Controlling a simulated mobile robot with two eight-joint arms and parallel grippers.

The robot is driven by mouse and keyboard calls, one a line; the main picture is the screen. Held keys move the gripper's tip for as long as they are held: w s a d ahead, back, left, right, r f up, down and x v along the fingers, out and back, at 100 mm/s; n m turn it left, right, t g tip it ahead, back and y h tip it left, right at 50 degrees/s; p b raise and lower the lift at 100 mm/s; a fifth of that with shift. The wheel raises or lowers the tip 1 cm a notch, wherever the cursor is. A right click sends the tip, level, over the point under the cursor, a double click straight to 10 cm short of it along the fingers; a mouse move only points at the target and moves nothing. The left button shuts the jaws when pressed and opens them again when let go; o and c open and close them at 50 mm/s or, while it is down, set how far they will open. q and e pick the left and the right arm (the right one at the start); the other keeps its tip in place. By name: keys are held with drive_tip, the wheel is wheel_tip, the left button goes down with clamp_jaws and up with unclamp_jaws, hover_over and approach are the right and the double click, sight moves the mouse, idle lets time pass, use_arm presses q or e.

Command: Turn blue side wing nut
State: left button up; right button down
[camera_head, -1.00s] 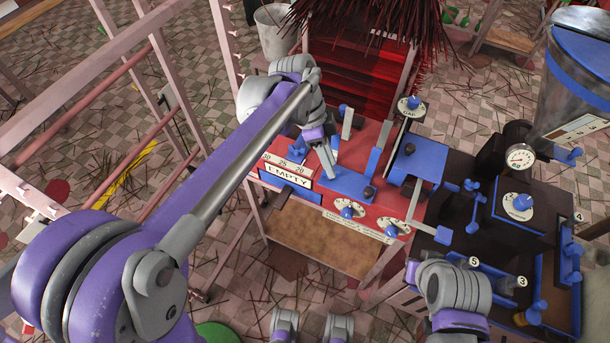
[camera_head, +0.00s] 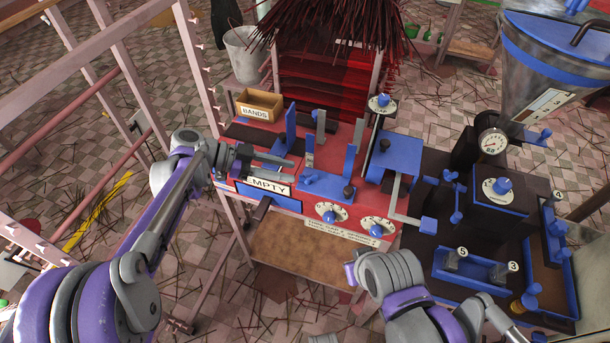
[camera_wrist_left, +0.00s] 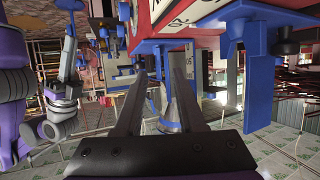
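Several blue handled fittings show in the head view, and I cannot tell for sure which is the side wing nut. One blue winged fitting (camera_head: 538,137) sticks out beside the gauge below the hopper. Another blue fitting (camera_head: 456,204) stands at the left side of the dark machine. My left gripper (camera_head: 284,168) is over the red table's left part, above the EMPTY sign, far left of both. Its fingers are apart with nothing between them, as the left wrist view (camera_wrist_left: 158,85) also shows. My right arm is at the lower right; its fingertips cannot be made out.
The red table (camera_head: 240,133) carries a BANDS box (camera_head: 258,104), upright blue and grey plates and blue knobs (camera_head: 330,216). A blue block on a grey crank (camera_head: 428,225) juts out between table and dark machine. A pink frame (camera_head: 125,75) stands at the left.

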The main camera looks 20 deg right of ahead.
sight(305, 175)
use_arm(q)
drive_tip(key=x, duration=0.6)
drive_tip(key=shift+s+d+f, duration=0.1)
drive_tip(key=shift+d+f, duration=0.05)
drive_tip(key=shift+d, duration=0.1)
clamp_jaws()
